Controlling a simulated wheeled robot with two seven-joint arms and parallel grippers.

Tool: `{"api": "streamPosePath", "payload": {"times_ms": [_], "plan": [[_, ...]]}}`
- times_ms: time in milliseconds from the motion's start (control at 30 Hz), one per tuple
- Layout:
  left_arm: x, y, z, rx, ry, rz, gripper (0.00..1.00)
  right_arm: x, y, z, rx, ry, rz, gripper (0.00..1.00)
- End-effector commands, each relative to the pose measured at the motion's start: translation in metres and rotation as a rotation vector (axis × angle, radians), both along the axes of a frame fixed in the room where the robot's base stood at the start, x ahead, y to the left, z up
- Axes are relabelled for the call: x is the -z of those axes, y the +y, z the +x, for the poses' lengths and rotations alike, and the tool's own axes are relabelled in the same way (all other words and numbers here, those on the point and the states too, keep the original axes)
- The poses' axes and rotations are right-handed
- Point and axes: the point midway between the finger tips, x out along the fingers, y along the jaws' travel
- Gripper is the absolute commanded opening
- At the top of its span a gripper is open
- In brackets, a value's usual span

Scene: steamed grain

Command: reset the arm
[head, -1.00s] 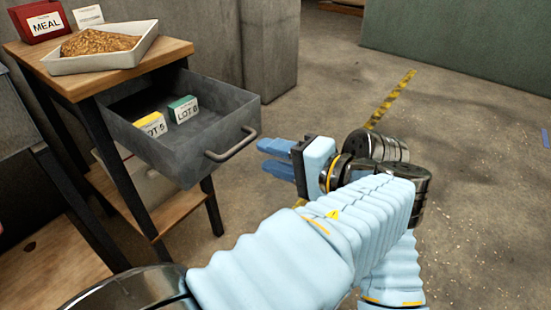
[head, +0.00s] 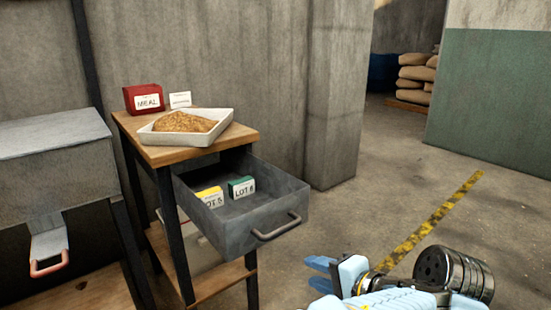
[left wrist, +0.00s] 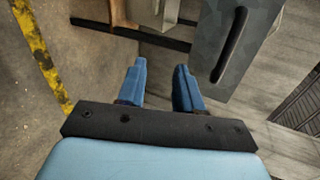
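My left gripper (head: 320,274) is at the bottom of the head view, to the right of and below the open drawer (head: 255,218). In the left wrist view, its two blue fingers (left wrist: 160,88) stand apart with nothing between them, so it is open and empty. The fingers are clear of the drawer handle (head: 276,228), which also shows as a dark bar in the left wrist view (left wrist: 229,45). My right gripper shows in no frame.
The drawer holds a yellow-topped block (head: 211,197) and a green-topped block (head: 241,187). On the wooden table (head: 246,135) stand a white tray (head: 150,137) of grain, a red MEAL box (head: 144,98) and a white card (head: 180,100). A grey box-shaped unit (head: 50,150) stands left. Floor at right is clear.

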Motion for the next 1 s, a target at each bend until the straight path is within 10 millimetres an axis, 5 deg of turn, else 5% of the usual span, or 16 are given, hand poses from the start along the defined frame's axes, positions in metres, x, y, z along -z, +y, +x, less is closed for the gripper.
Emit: {"api": "streamPosePath", "payload": {"times_ms": [100, 233, 400, 500, 700, 1000], "plan": [[0.093, 0.043, 0.025, -0.032, 0.265, -0.060, 0.35, -0.002, 0.002, 0.000, -0.005, -0.002, 0.002, 0.34], [0.198, 0.090, 0.019, -0.089, 0.557, -0.226, 0.35, -0.004, 0.003, 0.001, -0.008, -0.003, 0.002, 0.34], [0.325, 0.144, -0.037, -0.267, 0.871, -0.648, 0.35, -0.007, 0.004, 0.001, -0.013, -0.007, 0.004, 0.34], [0.370, 0.162, -0.075, -0.431, 0.921, -0.961, 0.35, -0.009, 0.005, 0.001, -0.017, -0.008, 0.005, 0.34], [0.406, 0.196, -0.115, -0.762, 0.741, -1.385, 0.35, -0.011, 0.007, 0.002, -0.022, -0.011, 0.007, 0.34], [0.415, 0.224, -0.130, -0.936, 0.560, -1.506, 0.35, -0.012, 0.008, 0.002, -0.025, -0.012, 0.008, 0.34]]}}
